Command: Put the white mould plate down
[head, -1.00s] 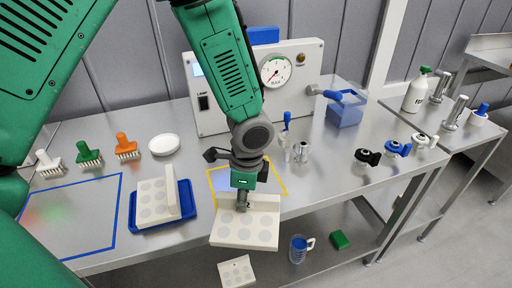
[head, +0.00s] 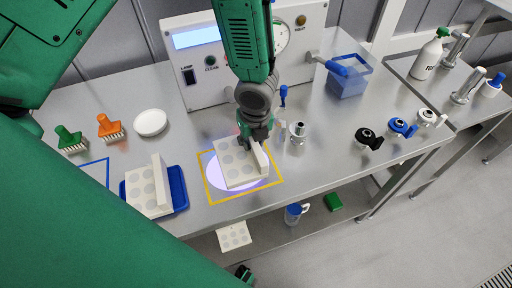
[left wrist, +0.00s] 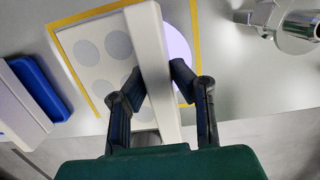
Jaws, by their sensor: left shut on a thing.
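The white mould plate (head: 232,173), a flat base with grey round spots and an upright wall along one side, is over the yellow-outlined square (head: 211,198). My left gripper (head: 256,140) is shut on the upright wall from above. In the left wrist view its fingers (left wrist: 157,84) stand on either side of the wall, and the spotted base (left wrist: 88,66) lies inside the yellow outline (left wrist: 66,62). A lit pale violet disc shows partly under the plate. I cannot tell whether the base touches the table.
A similar white plate (head: 146,190) sits on a blue tray (head: 180,190) to the left. A control box (head: 196,102) stands behind. Small metal fittings (head: 298,134) are right of the square. Brushes (head: 110,127) and a white dish (head: 151,123) lie back left. The table's front edge is close.

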